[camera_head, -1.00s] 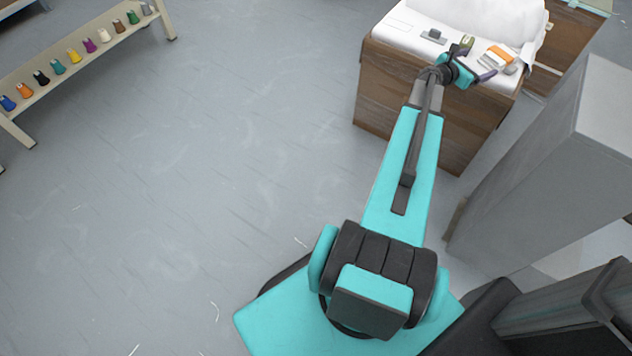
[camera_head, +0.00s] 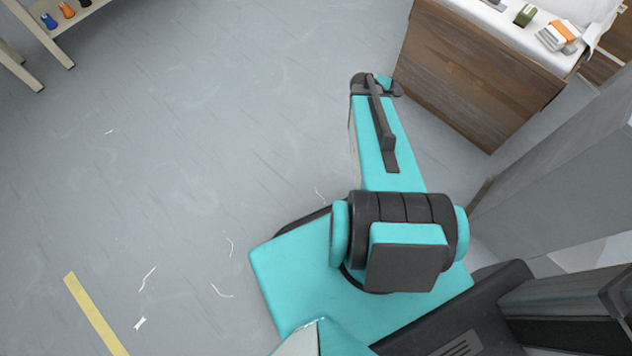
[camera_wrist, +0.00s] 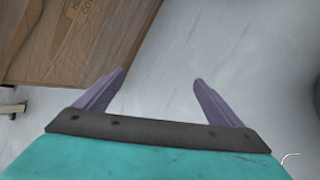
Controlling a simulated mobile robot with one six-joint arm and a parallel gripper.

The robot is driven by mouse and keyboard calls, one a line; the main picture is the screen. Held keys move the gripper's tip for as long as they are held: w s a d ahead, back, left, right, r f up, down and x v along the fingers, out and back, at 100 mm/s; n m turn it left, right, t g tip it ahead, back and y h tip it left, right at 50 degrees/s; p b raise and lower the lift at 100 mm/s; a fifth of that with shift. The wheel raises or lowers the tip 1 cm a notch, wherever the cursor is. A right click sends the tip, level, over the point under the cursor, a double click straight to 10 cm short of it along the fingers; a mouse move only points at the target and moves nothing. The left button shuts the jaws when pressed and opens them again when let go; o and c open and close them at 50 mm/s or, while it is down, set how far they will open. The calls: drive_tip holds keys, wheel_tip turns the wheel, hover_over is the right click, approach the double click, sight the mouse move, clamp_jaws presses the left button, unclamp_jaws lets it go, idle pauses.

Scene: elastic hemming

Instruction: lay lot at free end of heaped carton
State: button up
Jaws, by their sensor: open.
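A brown wood-grained carton (camera_head: 480,72) stands at the upper right of the head view, heaped with white material (camera_head: 592,8). On its white near end lie a small olive piece (camera_head: 525,15), an orange-and-white bundle (camera_head: 556,36) and a grey piece (camera_head: 496,4), cut by the top edge. I cannot tell which of these is the lot. The carton's side (camera_wrist: 75,40) also shows at the upper left of the wrist view.
A bench (camera_head: 55,28) with coloured spools stands at the upper left. A grey block (camera_head: 565,160) rises at the right, close to the carton. A yellow floor strip (camera_head: 95,312) and thread scraps (camera_head: 147,278) lie at lower left.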

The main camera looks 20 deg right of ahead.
drive_tip(key=s+a+f+m+g+y, duration=0.1)
drive_tip(key=s+a+f+m+y, duration=0.2)
drive_tip(key=a, duration=0.8)
drive_tip(key=s+a+f+m+g+y, duration=0.1)
drive_tip(key=s+a+f, duration=0.3)
drive_tip(key=a, duration=0.7)
drive_tip(key=s+a+f+m+g+y, duration=0.1)
drive_tip(key=s+a+f+y, duration=0.1)
drive_tip(key=s+a, duration=0.3)
drive_tip(key=s+a+f+m+g+y, duration=0.1)
drive_tip(key=s+a, duration=0.4)
drive_tip(key=a, duration=0.7)
drive_tip(key=shift+s+a+f+m+g+y, duration=0.25)
drive_tip(key=shift+f+m+y, duration=0.2)
drive_tip(key=shift+m, duration=0.25)
drive_tip(key=shift+d, duration=0.15)
wheel_tip(320, 180, up, 16)
drive_tip(key=s+p, duration=0.1)
drive_tip(key=p, duration=1.4)
drive_tip(key=shift+g, duration=0.35)
drive_tip(key=shift+s+r, duration=0.1)
